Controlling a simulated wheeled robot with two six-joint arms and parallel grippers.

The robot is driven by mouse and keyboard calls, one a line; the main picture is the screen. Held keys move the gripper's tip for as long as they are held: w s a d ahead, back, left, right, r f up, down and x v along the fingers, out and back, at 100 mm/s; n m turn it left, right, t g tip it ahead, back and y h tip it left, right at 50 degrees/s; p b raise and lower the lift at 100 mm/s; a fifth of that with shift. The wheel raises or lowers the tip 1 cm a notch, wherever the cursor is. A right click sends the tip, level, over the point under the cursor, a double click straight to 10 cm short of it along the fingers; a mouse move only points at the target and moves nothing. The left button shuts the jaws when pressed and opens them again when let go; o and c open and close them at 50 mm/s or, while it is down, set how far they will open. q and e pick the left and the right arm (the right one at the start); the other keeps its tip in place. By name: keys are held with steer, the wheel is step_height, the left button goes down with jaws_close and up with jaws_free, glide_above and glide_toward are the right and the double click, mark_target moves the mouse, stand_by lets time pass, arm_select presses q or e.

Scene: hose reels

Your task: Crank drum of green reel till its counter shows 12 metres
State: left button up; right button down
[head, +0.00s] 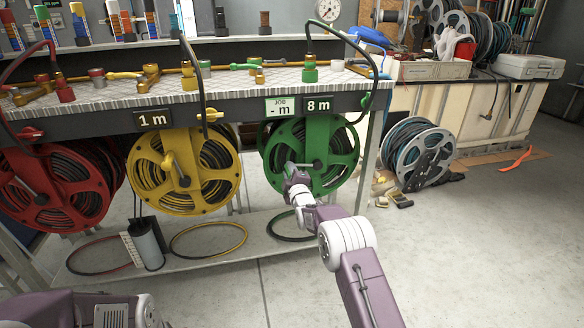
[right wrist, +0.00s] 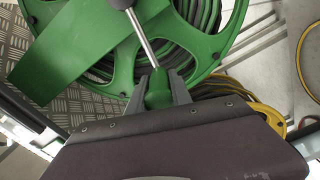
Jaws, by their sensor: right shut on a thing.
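The green reel (head: 345,150) hangs under the bench at the right of the row of three. Its counter (head: 318,105) reads 8 m. The JOB sign (head: 281,107) left of the counter reads "- m". My right gripper (head: 290,172) is at the lower left of the green drum. In the right wrist view, it is shut on the green crank grip (right wrist: 158,92), with a finger on each side. A metal crank arm (right wrist: 142,38) runs from the grip to a dark hub (right wrist: 121,3). My left gripper is out of view.
The yellow reel (head: 148,188) with a 1 m counter (head: 154,118) and the red reel (head: 95,210) hang to the left. A bench leg (head: 370,150) stands just right of the green reel.

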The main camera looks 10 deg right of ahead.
step_height(320, 180, down, 8)
steer(key=d+n+b, duration=0.1)
steer(key=n+b, duration=0.1)
steer(key=n, duration=0.4)
steer(key=shift+d, duration=0.2)
stand_by(0.3)
steer(key=c, duration=1.2)
jaws_free()
steer(key=shift+d, duration=0.1)
steer(key=shift+o, duration=0.2)
